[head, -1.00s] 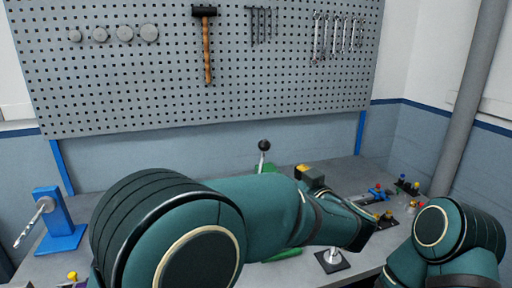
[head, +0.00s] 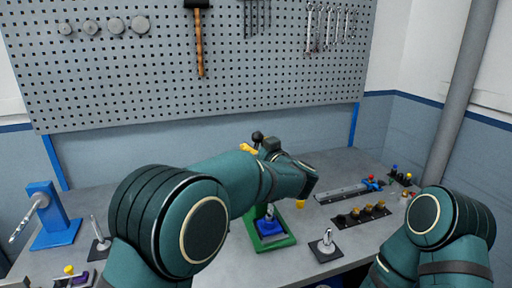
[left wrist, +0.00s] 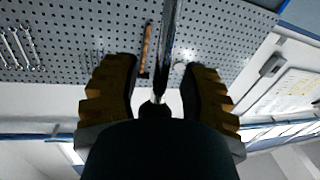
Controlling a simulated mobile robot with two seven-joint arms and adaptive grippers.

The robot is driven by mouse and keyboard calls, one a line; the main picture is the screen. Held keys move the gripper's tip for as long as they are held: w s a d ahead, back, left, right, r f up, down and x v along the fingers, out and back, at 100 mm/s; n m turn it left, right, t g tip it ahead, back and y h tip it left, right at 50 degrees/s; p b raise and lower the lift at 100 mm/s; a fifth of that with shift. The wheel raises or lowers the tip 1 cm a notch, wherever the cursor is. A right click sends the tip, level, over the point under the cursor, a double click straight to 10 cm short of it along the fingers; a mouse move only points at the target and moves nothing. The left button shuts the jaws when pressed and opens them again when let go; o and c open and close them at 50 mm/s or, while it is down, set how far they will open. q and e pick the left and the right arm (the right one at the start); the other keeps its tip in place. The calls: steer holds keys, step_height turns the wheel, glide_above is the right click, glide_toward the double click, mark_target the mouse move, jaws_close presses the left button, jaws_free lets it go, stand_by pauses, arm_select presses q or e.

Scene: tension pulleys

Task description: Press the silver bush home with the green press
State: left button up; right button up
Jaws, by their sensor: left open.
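The green press (head: 288,240) stands in the middle of the bench, partly hidden by my left arm. A blue block (head: 269,227) sits in its base, with a small silver piece (head: 269,211) upright above it; I cannot tell whether this is the silver bush. The press lever's black knob (head: 257,137) shows beside my left gripper (head: 250,149). That gripper is open, its yellow-padded fingers also showing in the left wrist view (left wrist: 160,95). A dark rod (left wrist: 170,40) appears between or beyond them; contact is unclear. My right gripper is out of view.
A silver piece on a black plate (head: 327,246) stands right of the press. A blue stand (head: 55,218) is at left. The pegboard (head: 150,70) rises behind.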

arm_select(q)
jaws_close()
